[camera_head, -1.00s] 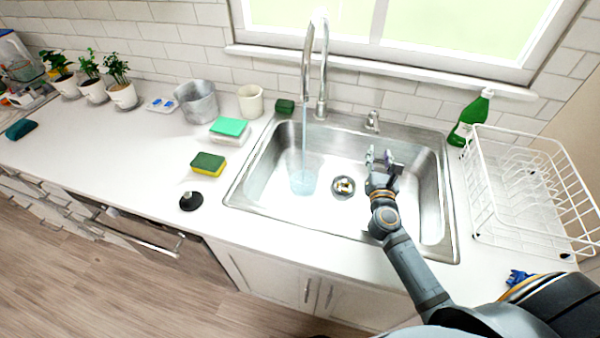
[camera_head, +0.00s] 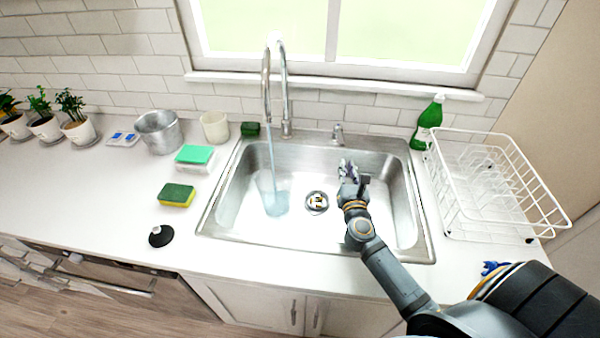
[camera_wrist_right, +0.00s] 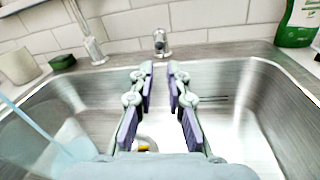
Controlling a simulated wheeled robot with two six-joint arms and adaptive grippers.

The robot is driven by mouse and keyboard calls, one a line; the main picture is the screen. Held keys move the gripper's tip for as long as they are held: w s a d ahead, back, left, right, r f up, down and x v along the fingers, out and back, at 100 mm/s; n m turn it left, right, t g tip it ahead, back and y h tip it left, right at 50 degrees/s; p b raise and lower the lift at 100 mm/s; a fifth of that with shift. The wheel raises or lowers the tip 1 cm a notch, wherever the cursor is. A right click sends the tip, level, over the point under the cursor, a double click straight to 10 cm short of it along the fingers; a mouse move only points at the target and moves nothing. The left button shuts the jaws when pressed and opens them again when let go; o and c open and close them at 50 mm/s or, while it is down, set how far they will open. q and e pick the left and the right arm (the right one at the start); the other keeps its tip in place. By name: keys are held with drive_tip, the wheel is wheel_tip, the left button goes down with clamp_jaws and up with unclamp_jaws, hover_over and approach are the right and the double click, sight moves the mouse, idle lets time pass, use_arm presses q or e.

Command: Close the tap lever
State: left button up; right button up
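A small chrome tap lever (camera_head: 338,133) stands on the sink's back rim, right of the tall arched tap (camera_head: 287,95). It also shows upright in the right wrist view (camera_wrist_right: 161,42), straight beyond the fingertips. Water (camera_head: 271,150) runs from the tap into a clear cup (camera_head: 274,192) in the sink. My right gripper (camera_head: 352,168) is over the basin, in front of the lever and apart from it. In the right wrist view its fingers (camera_wrist_right: 160,72) are parted with nothing between them. My left gripper is not in view.
The steel sink (camera_head: 215,205) has a drain (camera_head: 317,202) in its floor. A green bottle (camera_head: 427,122) and a white dish rack (camera_head: 490,180) stand to the right. Sponges, a grey pot (camera_head: 158,132) and a black stopper (camera_head: 161,236) are on the left counter. A window sill (camera_head: 330,88) is behind.

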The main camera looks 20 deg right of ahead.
drive_tip(key=n, duration=0.2)
drive_tip(key=shift+s+d+n+y, duration=0.1)
drive_tip(key=shift+d+n+y, duration=0.2)
drive_tip(key=shift+d+n, duration=0.1)
clamp_jaws()
drive_tip(key=n+t+y+p, duration=0.15)
drive_tip(key=n+y, duration=0.25)
drive_tip(key=n, duration=1.4)
approach(340, 135)
drive_tip(key=shift+t, duration=0.25)
drive_tip(key=shift+w+d+f+b, duration=0.2)
drive_tip(key=shift+w+d+b, duration=0.2)
drive_tip(key=shift+w, duration=0.3)
drive_tip(key=shift+w+d+f+b, duration=0.15)
drive_tip(key=shift+w+d+b, duration=0.2)
drive_tip(key=shift+w, duration=0.35)
drive_tip(key=shift+w+d+f+b, duration=0.2)
drive_tip(key=shift+w+d+b, duration=0.15)
drive_tip(key=shift+w, duration=0.35)
